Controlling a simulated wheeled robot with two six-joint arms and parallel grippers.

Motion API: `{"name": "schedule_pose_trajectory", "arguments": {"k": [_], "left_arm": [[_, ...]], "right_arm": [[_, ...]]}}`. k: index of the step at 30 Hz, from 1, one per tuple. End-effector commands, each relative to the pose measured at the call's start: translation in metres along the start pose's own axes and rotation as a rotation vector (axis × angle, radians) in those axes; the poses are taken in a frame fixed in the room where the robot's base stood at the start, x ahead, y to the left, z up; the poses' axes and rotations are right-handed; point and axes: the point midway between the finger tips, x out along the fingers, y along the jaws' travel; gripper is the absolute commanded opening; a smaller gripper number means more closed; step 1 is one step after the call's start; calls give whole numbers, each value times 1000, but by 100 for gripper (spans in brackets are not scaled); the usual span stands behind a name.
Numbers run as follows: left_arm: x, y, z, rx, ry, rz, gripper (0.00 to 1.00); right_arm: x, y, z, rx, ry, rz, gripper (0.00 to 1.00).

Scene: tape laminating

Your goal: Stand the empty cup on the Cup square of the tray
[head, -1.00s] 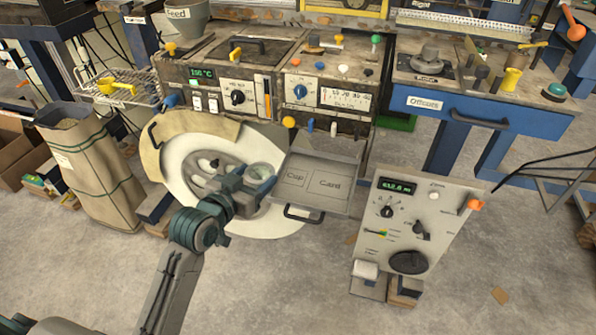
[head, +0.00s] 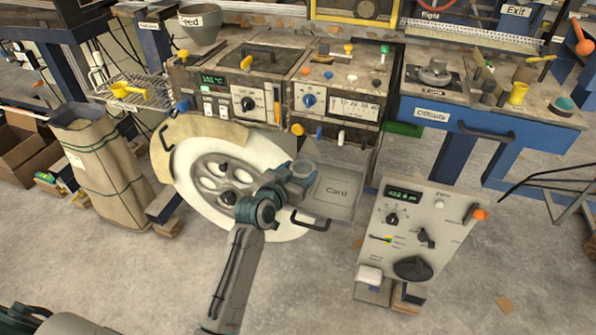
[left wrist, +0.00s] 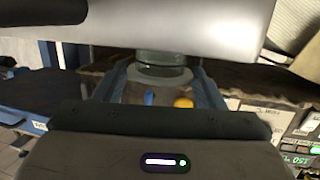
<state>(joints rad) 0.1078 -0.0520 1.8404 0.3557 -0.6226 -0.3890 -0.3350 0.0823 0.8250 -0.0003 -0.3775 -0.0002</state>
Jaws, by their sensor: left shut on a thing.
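In the head view my left gripper (head: 297,178) is shut on the empty cup (head: 303,167), a small clear round cup that looks upright. Gripper and cup are in front of the left part of the grey tray (head: 346,214). They hide the Cup square; the Card label (head: 337,192) shows to their right. I cannot tell whether the cup touches the tray. In the left wrist view the cup (left wrist: 162,72) sits between the two fingers. My right gripper is not in view.
A large pale wheel (head: 190,185) stands left of the tray. A grey control box (head: 410,235) with a green display stands to the right. The machine panel (head: 340,103) with knobs rises behind the tray. The tray's dark handle (head: 310,226) sticks out in front.

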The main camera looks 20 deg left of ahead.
Motion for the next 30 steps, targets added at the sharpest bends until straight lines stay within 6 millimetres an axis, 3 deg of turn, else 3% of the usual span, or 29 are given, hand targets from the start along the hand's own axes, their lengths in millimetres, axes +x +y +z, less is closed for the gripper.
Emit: {"name": "schedule_pose_trajectory", "arguments": {"k": [9,10,13,24,30], "left_arm": [[0,0,3,0,0,0,40],[0,0,3,0,0,0,67],[0,0,2,0,0,0,85],[0,0,-1,0,0,0,85],[-34,0,2,1,-1,0,85]], "right_arm": [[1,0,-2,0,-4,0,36],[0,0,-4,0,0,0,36],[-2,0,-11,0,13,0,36],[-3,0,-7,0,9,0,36],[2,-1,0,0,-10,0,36]]}}
